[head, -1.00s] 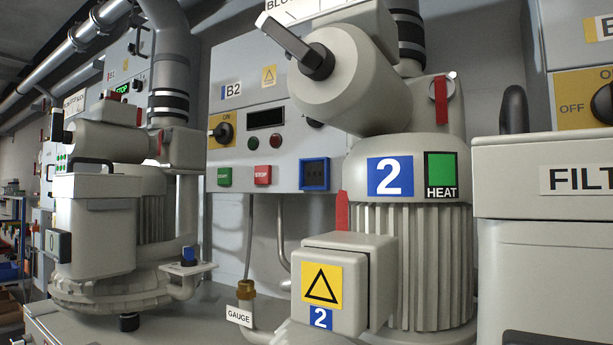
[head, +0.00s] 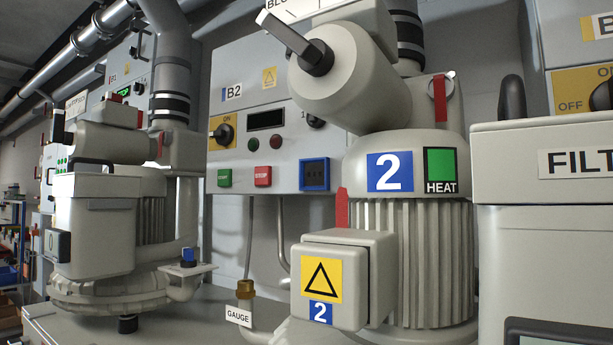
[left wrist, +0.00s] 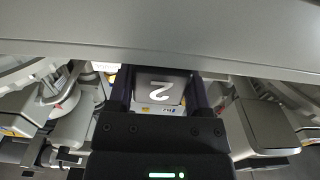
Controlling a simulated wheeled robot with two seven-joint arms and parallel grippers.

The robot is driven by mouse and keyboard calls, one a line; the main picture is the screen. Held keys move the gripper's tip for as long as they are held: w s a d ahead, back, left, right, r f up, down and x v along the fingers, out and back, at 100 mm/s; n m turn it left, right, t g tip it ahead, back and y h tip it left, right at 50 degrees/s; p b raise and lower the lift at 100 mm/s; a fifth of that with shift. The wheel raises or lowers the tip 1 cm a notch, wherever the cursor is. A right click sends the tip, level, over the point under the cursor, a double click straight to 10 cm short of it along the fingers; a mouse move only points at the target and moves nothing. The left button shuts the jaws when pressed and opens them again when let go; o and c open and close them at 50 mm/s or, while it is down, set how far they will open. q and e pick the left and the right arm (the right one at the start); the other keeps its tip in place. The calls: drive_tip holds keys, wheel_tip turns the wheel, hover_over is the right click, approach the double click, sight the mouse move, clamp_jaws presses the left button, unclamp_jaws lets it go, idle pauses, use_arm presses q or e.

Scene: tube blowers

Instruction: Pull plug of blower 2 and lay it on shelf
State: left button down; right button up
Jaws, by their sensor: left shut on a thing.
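Blower 2 (head: 412,250) stands right of centre in the head view, with a blue "2" plate and a green HEAT plate. A light grey box (head: 340,262) with a yellow triangle and a "2" label sits at its front. My left gripper (left wrist: 160,80) shows only in the left wrist view. Its two dark fingers are shut on a grey block marked with a white "2", which appears to be the plug (left wrist: 159,90). I cannot tell whether the plug touches anything behind it. I cannot identify the shelf for certain. My right gripper is in no view.
A wide grey surface (left wrist: 160,35) crosses the top of the left wrist view. Control panel B2 (head: 285,110) is on the wall behind. Another blower (head: 105,215) stands at the left. A large FILT-labelled housing (head: 545,240) fills the right. A GAUGE tag (head: 238,316) hangs at a brass fitting.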

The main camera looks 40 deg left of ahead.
use_arm(q)
drive_tip(key=shift+f+b, duration=0.3)
drive_tip(key=shift+f, duration=0.15)
idle(0.3)
unclamp_jaws()
drive_tip(key=shift+s, duration=0.1)
drive_tip(key=s+d, duration=0.2)
drive_tip(key=s, duration=1.5)
drive_tip(key=shift+s+p, duration=0.3)
drive_tip(key=shift+p, duration=0.1)
